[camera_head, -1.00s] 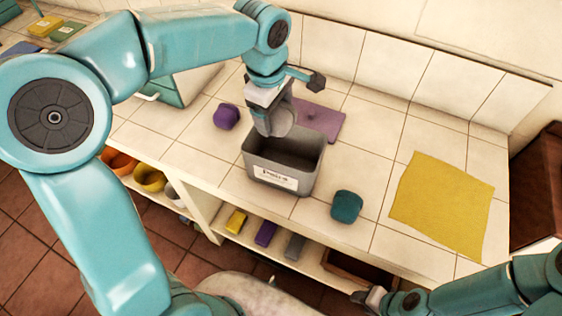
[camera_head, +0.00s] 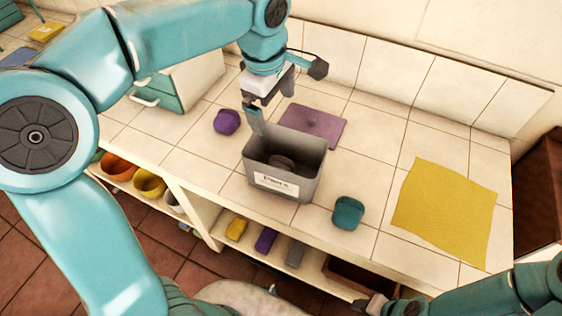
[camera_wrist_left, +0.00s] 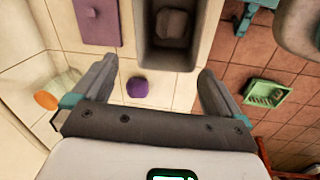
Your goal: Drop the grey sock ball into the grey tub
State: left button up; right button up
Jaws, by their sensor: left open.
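The grey tub (camera_head: 313,165), with a white label on its front, stands on the tiled counter. The grey sock ball (camera_head: 283,163) lies inside it, low down; the left wrist view also shows the sock ball (camera_wrist_left: 173,23) between the walls of the tub (camera_wrist_left: 140,50). My left gripper (camera_head: 268,122) is above the tub's back left rim, open and empty, with its fingers spread wide in the left wrist view (camera_wrist_left: 157,80). My right gripper (camera_head: 373,304) is low at the bottom edge of the head view, in front of the counter; its jaws are unclear.
A purple sock ball (camera_head: 226,121) sits left of the tub and a teal one (camera_head: 348,212) to its right. A yellow cloth (camera_head: 445,212) covers the right counter. Bins (camera_head: 118,165) stand on the shelf below.

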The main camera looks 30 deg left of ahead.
pick_arm(q)
notch_tip(320, 180, up, 11)
jog(key=s+p, duration=0.1)
jog(key=shift+s, duration=0.3)
jog(key=shift+s, duration=0.15)
